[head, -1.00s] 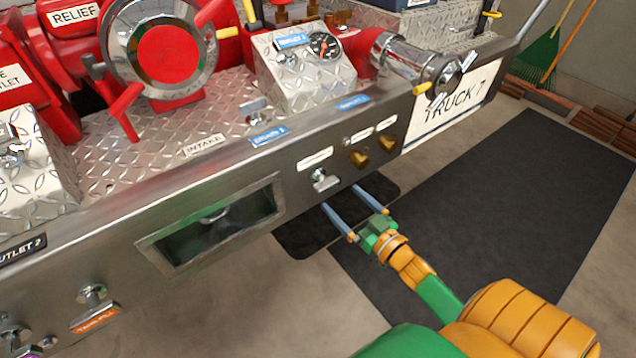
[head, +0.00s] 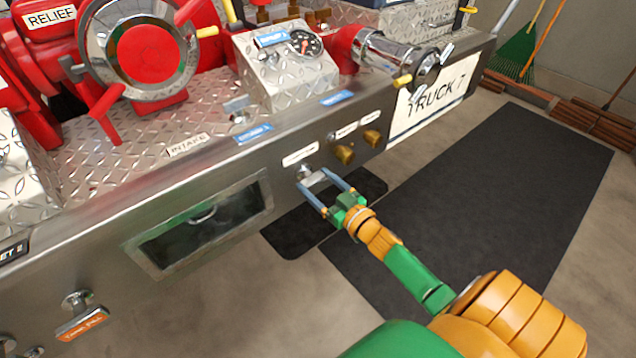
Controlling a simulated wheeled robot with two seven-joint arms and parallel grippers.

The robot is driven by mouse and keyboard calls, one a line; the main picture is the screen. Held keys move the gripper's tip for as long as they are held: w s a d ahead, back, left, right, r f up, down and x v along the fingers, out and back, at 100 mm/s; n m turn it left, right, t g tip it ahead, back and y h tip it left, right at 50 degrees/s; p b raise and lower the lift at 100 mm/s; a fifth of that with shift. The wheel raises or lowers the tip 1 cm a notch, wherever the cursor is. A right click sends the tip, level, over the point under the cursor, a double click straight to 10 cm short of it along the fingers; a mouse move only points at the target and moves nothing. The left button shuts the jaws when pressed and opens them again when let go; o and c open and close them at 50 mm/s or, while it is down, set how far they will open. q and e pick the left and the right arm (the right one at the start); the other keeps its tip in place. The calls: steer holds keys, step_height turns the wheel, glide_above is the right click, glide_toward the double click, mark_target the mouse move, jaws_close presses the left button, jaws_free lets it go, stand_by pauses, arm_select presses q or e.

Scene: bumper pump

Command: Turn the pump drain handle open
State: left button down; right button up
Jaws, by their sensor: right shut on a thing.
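The pump drain handle (head: 314,180) is a small silver T-shaped handle on the front face of the steel bumper, below a white label (head: 300,154) too small to read surely. My right gripper (head: 318,186) comes in from the lower right, with its two blue fingers on either side of the handle. It is shut on the handle, whose outer part is partly hidden between the fingers. My left gripper is not in view.
The steel bumper (head: 90,235) carries a recessed window (head: 205,222) left of the handle. Two brass fittings (head: 345,153) sit right of it. An orange-labelled tank fill handle (head: 82,322) is at lower left. Dark mats (head: 470,190) lie on the open floor.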

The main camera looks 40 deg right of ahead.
steer(key=n, duration=0.4)
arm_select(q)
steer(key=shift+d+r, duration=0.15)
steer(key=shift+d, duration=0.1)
arm_select(e)
steer(key=o, duration=1.1)
steer(key=shift+o, duration=0.6)
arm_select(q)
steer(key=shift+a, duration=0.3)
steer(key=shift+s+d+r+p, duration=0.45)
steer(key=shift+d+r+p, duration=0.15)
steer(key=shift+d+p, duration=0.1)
arm_select(e)
steer(key=s, duration=0.7)
steer(key=shift+d, duration=0.3)
